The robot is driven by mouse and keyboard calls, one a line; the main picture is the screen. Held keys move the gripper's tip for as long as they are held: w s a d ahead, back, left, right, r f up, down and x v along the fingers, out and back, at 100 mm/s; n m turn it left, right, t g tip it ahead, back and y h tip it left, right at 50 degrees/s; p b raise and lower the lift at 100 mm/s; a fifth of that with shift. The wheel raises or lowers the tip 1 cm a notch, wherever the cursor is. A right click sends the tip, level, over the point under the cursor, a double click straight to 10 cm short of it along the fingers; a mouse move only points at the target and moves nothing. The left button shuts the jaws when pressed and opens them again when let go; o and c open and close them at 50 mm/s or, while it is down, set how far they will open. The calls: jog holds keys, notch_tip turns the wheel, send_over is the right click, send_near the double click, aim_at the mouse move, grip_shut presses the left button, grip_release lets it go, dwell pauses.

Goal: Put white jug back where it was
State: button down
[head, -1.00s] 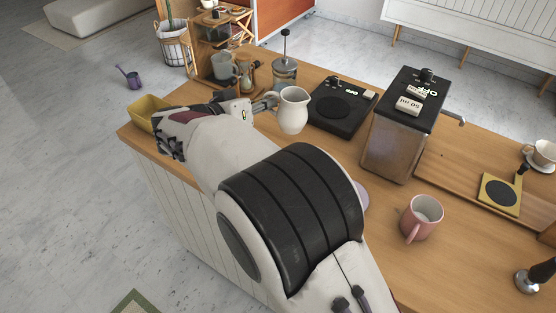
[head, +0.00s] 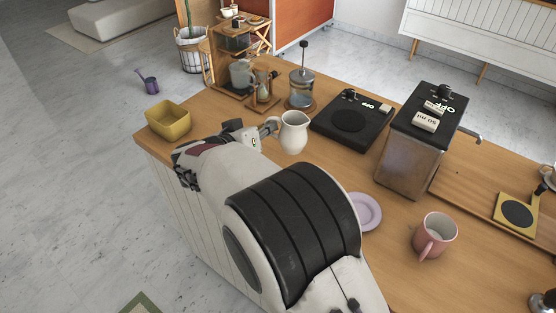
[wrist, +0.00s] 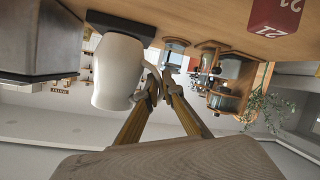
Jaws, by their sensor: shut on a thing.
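The white jug (head: 294,133) is upright near the middle of the head view, left of the black hot plate and in front of the glass press. My gripper (head: 270,128) is shut on the jug's handle from the left. In the wrist view, which is upside down, the jug (wrist: 118,72) fills the left middle and the fingers (wrist: 160,84) meet at its handle. I cannot tell whether the jug's base touches the wooden counter or hangs just above it.
The glass press (head: 302,90), black hot plate (head: 365,123) and grinder (head: 410,155) stand around the jug. A yellow bin (head: 168,121) is at the left edge. A lilac saucer (head: 366,211) and pink mug (head: 435,237) are nearer. A wooden shelf (head: 228,78) stands behind.

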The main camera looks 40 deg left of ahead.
jog(key=shift+f, duration=2.65)
jog(key=shift+f, duration=1.85)
jog(key=c, duration=2.2)
grip_release()
jog(key=shift+f, duration=0.1)
jog(key=shift+v, duration=6)
